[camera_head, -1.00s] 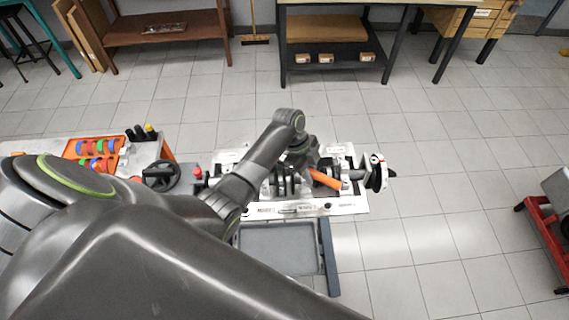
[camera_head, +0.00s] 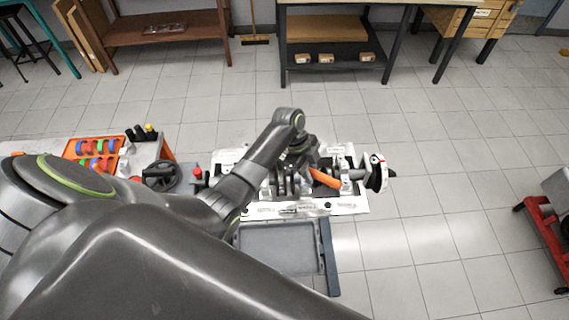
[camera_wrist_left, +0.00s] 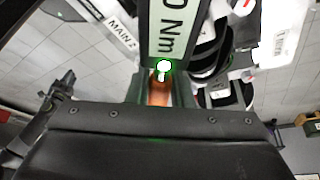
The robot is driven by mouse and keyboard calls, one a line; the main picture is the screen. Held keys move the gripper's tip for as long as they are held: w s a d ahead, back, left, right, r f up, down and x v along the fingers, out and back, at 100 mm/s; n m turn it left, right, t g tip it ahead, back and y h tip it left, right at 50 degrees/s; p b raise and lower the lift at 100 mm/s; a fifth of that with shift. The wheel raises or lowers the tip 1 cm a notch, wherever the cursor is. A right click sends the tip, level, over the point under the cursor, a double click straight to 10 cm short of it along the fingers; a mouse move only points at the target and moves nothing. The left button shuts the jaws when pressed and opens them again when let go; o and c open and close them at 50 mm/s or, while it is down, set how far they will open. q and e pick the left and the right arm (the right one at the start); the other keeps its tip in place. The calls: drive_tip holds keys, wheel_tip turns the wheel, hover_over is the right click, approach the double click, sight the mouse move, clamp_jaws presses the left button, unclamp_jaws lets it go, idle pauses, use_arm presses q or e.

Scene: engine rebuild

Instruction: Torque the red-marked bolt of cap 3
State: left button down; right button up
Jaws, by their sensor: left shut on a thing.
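My left gripper (camera_head: 308,160) is over the engine block (camera_head: 348,205), above the crankshaft (camera_head: 376,172). It is shut on a torque wrench, whose orange handle (camera_head: 325,178) slants down to the right in the head view. In the left wrist view the orange grip (camera_wrist_left: 158,92) lies between the fingers. The wrench's display (camera_wrist_left: 176,30) ends in "0 Nm", and a small lamp glows white-green below it. A label (camera_wrist_left: 121,34) reading "MAIN 2" shows left of the display. The red-marked bolt and cap 3 cannot be made out; wrench and arm cover part of the block. My right gripper is out of view.
A grey tray (camera_head: 277,224) sits in front of the block. At the left, a bench holds an orange rack (camera_head: 92,147) of coloured rings and a black handwheel (camera_head: 161,176). A red stand (camera_head: 541,232) is at the far right. The floor between is clear.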

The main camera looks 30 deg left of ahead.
use_arm(q)
drive_tip(key=shift+r, duration=0.7)
idle(1.1)
drive_tip(key=shift+r, duration=1.4)
